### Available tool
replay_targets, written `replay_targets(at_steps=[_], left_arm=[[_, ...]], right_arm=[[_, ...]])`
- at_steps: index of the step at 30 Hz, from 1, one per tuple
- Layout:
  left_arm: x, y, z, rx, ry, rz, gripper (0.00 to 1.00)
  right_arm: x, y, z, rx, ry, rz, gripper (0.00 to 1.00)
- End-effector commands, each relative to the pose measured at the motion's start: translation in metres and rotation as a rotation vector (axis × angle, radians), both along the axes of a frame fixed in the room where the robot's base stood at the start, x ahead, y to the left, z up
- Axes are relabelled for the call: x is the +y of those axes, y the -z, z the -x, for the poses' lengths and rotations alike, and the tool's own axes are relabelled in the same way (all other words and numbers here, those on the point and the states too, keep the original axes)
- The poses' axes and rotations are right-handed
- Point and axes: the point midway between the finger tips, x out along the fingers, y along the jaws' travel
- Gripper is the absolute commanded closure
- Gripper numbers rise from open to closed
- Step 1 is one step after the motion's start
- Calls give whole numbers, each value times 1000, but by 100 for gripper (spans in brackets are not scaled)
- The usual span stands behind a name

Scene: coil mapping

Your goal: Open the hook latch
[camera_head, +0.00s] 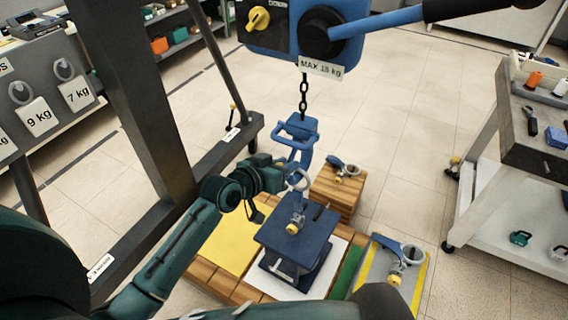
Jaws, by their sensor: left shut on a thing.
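A blue hook (304,158) with a handle bar near its top hangs from a short dark chain (303,95) under the blue hoist. My left gripper (284,179) reaches in from the left and is shut at the lower part of the hook, where the latch is. The fingers and the small scale hide most of the latch, so its angle cannot be told. A pale ring (298,180) shows beside the fingertips, at the top of a dark blue weight block (292,240) below the hook. My right gripper is not in view.
The blue block stands on a white patch of a wooden pallet, with a yellow patch (229,240) beside it. A wooden crate (336,192) is behind. Another ringed piece (396,262) lies at right. A dark frame post (140,100) stands left, a cart (520,190) right.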

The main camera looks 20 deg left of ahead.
Motion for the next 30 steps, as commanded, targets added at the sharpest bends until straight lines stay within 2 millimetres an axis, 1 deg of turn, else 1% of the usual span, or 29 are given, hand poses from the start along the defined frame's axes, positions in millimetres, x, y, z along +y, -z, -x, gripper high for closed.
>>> replay_targets(at_steps=[1, 27, 28, 30], left_arm=[[-1, -5, -1, -10, 0, 5, 100], [0, -6, -1, -13, -1, 5, 100], [0, -6, -1, -13, -1, 5, 76], [0, -5, -1, -12, -1, 5, 71]], right_arm=[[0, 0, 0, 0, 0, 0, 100], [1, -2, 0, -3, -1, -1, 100], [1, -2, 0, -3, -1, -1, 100], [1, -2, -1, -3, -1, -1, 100]])
